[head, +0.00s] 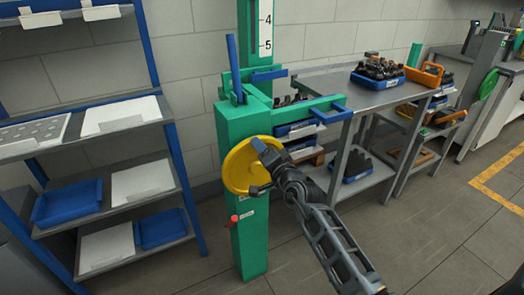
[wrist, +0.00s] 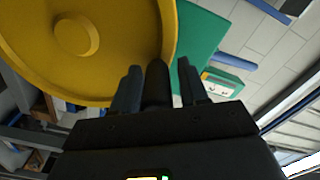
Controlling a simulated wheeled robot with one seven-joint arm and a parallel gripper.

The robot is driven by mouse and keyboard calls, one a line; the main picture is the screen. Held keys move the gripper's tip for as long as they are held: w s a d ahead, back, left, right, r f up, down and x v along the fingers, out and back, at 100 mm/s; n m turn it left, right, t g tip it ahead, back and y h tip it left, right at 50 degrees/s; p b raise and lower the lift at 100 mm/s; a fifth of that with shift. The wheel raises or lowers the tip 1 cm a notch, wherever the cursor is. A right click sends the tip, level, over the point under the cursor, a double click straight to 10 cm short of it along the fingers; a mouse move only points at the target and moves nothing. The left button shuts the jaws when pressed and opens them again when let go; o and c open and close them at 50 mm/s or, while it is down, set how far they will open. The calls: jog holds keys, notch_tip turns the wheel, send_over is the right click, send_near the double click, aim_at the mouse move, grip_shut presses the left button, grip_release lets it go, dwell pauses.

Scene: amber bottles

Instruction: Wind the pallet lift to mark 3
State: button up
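The pallet lift is a green post (head: 247,240) with a yellow handwheel (head: 237,168) on its front. A white scale (head: 265,30) on its mast shows marks 4 and 5; mark 3 is out of view. Green arms with blue parts (head: 330,115) reach right from the lift, below mark 5. My gripper (head: 262,168) is at the wheel's right side. In the wrist view my gripper (wrist: 158,75) has a finger on each side of a dark upright grip (wrist: 156,85) beside the wheel's rim. The fingers look apart from it, with narrow gaps.
A red knob (head: 233,219) sticks out of the post below the wheel. A shelf rack (head: 175,160) with trays stands at left. A grey bench (head: 335,88) behind holds a blue crate (head: 378,80) of dark bottles. The floor (head: 420,250) at right is clear.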

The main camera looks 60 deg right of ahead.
jog(key=shift+o, duration=0.7)
jog(key=shift+f, duration=0.1)
jog(key=shift+s+a, duration=0.1)
jog(key=shift+s, duration=0.2)
jog(key=p+v, duration=0.1)
jog(key=v, duration=0.6)
jog(key=shift+a, duration=0.15)
